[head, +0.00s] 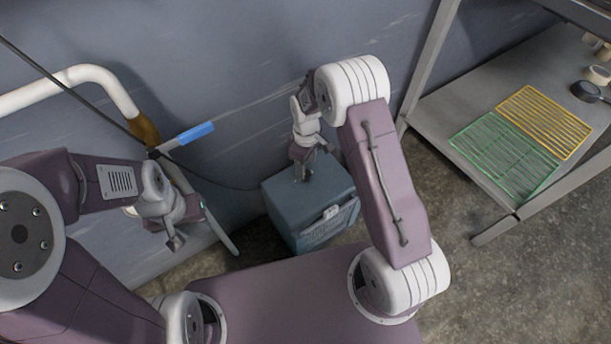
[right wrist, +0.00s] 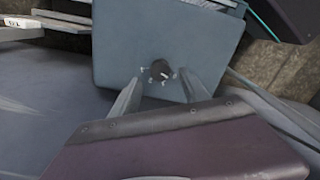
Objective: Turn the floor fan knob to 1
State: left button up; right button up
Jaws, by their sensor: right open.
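The floor fan (head: 283,212) is a blue-grey box on the floor against the wall. Its top panel fills the upper middle of the right wrist view (right wrist: 120,35). The dark round knob (right wrist: 159,67) sits on this panel with small white marks around it; the marks are too small to read. My right gripper (head: 304,175) is over the top of the box, pointing down. In the right wrist view its two fingers (right wrist: 158,80) are open, one on either side of the knob and apart from it. My left gripper (head: 176,241) hangs left of the box, away from it; its jaw opening is unclear.
A metal shelf (head: 468,98) at the right holds a green rack (head: 503,155), a yellow rack (head: 545,122) and a dark pan (head: 590,91). A white pipe (head: 95,75) and a blue-handled lever (head: 195,133) stand near my left arm. Bare floor lies right of the box.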

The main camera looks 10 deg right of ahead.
aim_at(306, 174)
notch_tip(306, 174, down, 5)
jog(key=shift+f+b, duration=0.1)
jog(key=shift+b, duration=1.05)
pick_arm(q)
notch_tip(306, 174, down, 3)
jog(key=shift+f, duration=0.1)
pick_arm(e)
grip_shut()
jog(key=shift+r+m+p, duration=0.35)
jog(key=shift+m+p, duration=0.15)
jog(key=shift+p, duration=0.45)
jog(key=m+p, duration=0.2)
jog(key=shift+r+p, duration=0.1)
jog(key=shift+p, duration=0.3)
jog(key=m+p, duration=0.2)
jog(key=m, duration=0.1)
jog(key=shift+p, duration=0.35)
pick_arm(q)
notch_tip(306, 174, up, 9)
jog(key=p, duration=0.1)
jog(key=shift+p, duration=0.3)
pick_arm(e)
jog(key=shift+f+m, duration=0.3)
jog(key=shift+m, duration=1.1)
